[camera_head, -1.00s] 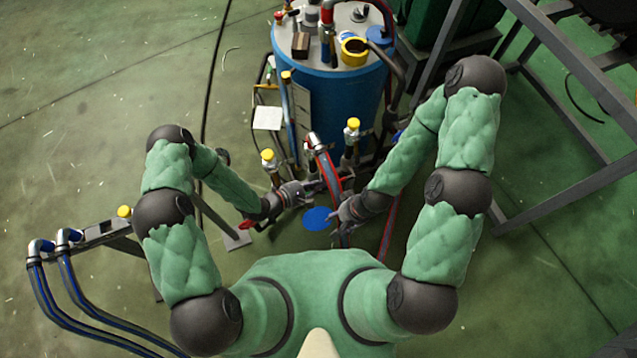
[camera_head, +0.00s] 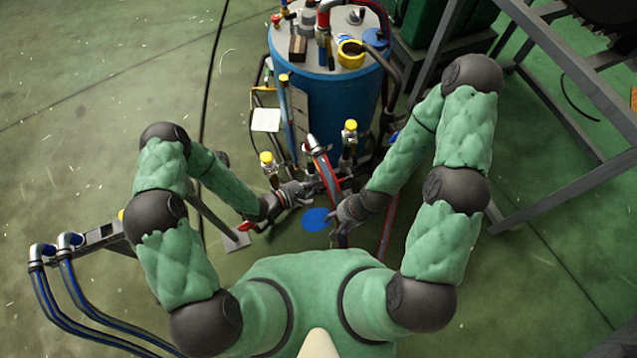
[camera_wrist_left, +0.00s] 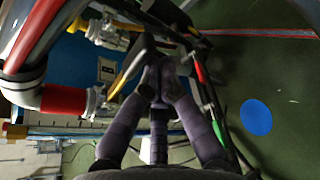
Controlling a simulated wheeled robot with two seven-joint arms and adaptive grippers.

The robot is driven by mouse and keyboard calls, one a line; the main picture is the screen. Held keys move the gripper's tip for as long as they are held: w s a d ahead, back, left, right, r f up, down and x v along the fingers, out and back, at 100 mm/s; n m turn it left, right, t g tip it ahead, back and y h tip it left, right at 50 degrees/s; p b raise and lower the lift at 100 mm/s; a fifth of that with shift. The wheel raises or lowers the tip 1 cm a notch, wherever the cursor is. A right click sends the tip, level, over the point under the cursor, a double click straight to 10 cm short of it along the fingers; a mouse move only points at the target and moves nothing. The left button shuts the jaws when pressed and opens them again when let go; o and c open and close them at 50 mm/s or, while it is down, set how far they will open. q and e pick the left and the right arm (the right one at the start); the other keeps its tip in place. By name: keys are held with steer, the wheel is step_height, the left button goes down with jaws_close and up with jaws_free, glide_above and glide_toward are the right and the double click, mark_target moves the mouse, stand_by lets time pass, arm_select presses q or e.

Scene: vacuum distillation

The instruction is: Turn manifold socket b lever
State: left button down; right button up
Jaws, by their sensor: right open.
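The manifold is a low row of pipes and valves in front of the blue tank, with yellow-capped fittings (camera_head: 350,128) and a red-ended lever (camera_head: 244,226). In the left wrist view a yellow lever (camera_wrist_left: 126,70) lies just left of my left gripper's fingertips (camera_wrist_left: 159,76). The fingertips are close together; whether they hold anything is unclear. In the head view my left gripper (camera_head: 294,192) is at the manifold. My right gripper (camera_head: 341,230) is open beside the red hose.
The blue tank (camera_head: 330,100) stands behind the manifold. A red hose (camera_head: 322,160) runs between my grippers. A blue disc (camera_head: 316,219) lies on the floor below. A grey metal frame (camera_head: 560,190) stands at right, and blue hoses (camera_head: 60,300) run at lower left. Green floor is open at left.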

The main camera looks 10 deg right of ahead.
stand_by(0.3)
arm_select(q)
steer(key=v, duration=1.2)
steer(key=shift+w, duration=0.1)
steer(key=s+a+f+m+g+y, duration=0.3)
steer(key=s+m+g+y, duration=0.3)
steer(key=m, duration=1)
steer(key=s+a+y, duration=0.1)
steer(key=s+y, duration=0.1)
steer(key=y, duration=0.1)
steer(key=shift+s+a+f, duration=0.15)
steer(key=shift+s+f, duration=0.05)
steer(key=shift+f, duration=0.1)
